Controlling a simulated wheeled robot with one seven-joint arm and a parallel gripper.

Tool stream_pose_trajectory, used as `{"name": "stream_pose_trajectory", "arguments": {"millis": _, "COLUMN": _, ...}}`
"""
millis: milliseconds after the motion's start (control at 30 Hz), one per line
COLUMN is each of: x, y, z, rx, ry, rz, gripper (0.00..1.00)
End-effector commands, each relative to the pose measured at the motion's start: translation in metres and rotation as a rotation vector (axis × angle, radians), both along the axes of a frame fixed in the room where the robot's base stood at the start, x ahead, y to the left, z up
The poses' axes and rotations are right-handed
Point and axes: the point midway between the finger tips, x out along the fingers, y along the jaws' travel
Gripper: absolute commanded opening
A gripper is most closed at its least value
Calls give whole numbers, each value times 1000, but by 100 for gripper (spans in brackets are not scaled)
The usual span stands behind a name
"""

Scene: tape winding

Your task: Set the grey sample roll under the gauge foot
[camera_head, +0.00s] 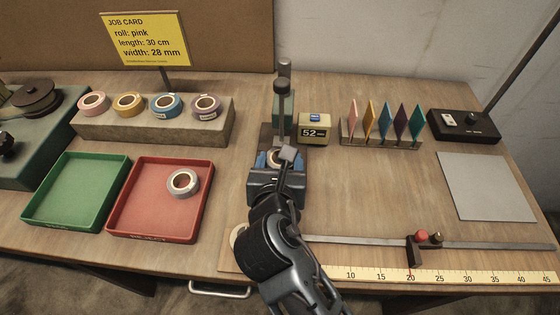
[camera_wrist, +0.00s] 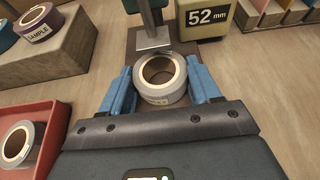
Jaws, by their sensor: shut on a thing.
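My gripper (camera_head: 274,162) is shut on the grey sample roll (camera_wrist: 160,88), with a blue finger on its left and right sides in the wrist view. The roll lies flat, hole up, its printed label facing the gripper and partly readable. The gauge foot (camera_wrist: 154,38), a pale metal block, is just beyond the roll's far rim in the wrist view. I cannot tell whether they touch. The gauge base plate (camera_wrist: 208,62) is dark and lies around and beneath the roll. The gauge readout (camera_head: 314,132) shows 52 mm. My gripper partly hides the roll in the head view.
Another grey roll (camera_head: 183,183) lies in the red tray (camera_head: 113,216), beside a green tray (camera_head: 35,207). Several coloured rolls stand on a block (camera_head: 150,133) at left. Colour swatches (camera_head: 383,125) stand right of the gauge. A ruler (camera_head: 440,276) runs along the front.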

Motion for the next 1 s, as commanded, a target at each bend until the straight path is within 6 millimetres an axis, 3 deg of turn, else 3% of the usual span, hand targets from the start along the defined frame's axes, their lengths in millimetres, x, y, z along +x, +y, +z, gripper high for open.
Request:
{"name": "stream_pose_trajectory", "arguments": {"millis": 133, "x": 0, "y": 0, "z": -3, "rx": -1, "ry": 1, "rz": -1, "gripper": 33}}
{"name": "stream_pose_trajectory", "arguments": {"millis": 167, "x": 0, "y": 0, "z": -3, "rx": 0, "ry": 0, "rz": 0, "gripper": 65}}
{"name": "stream_pose_trajectory", "arguments": {"millis": 400, "x": 0, "y": 0, "z": -3, "rx": 0, "ry": 0, "rz": 0, "gripper": 88}}
{"name": "stream_pose_trajectory", "arguments": {"millis": 733, "x": -2, "y": 0, "z": 1, "rx": 0, "ry": -1, "rz": 1, "gripper": 88}}
{"name": "stream_pose_trajectory", "arguments": {"millis": 1000, "x": -45, "y": 2, "z": 18, "rx": 0, "ry": 0, "rz": 3, "gripper": 88}}
